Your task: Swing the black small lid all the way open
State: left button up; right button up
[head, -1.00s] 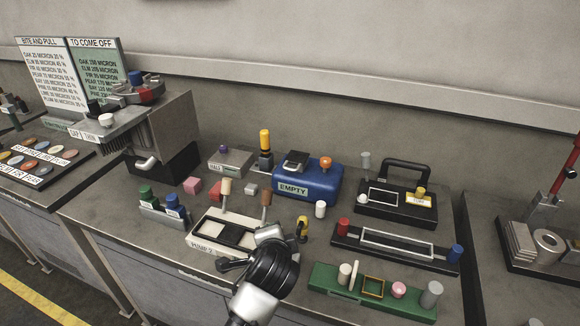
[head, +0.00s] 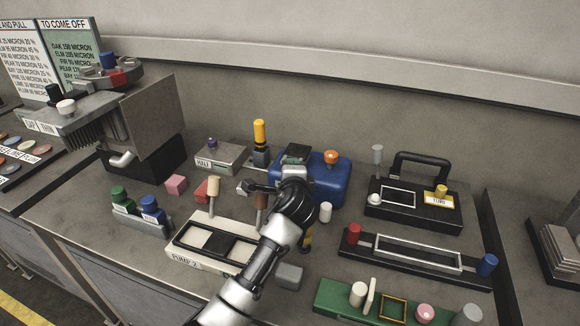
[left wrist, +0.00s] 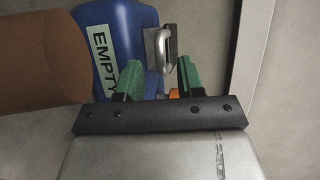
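The black small lid (head: 297,150) lies on top of the blue box (head: 327,187) labelled EMPTY, partly hidden in the head view by my gripper. In the left wrist view, a dark plate with a grey loop handle (left wrist: 165,46) shows at the blue box's (left wrist: 112,15) edge and looks like this lid. My left gripper (left wrist: 160,68) is open, its green-padded fingers on either side of the handle's near end; I cannot tell if they touch it. My right gripper is not in view.
An orange knob (head: 331,157) stands on the blue box. A brown post (left wrist: 45,55) fills the wrist view's left side. The cream PUMP 2 panel (head: 190,262) lies left of my arm. A yellow-topped post (head: 260,133) and white cylinder (head: 325,212) stand near the box.

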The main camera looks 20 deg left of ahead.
aim_at(295, 156)
pick_arm(q)
jog(key=x, duration=0.2)
jog(key=shift+w+a+f, duration=0.1)
jog(key=shift+w+a, duration=0.05)
jog(key=shift+w, duration=0.25)
grip_shut()
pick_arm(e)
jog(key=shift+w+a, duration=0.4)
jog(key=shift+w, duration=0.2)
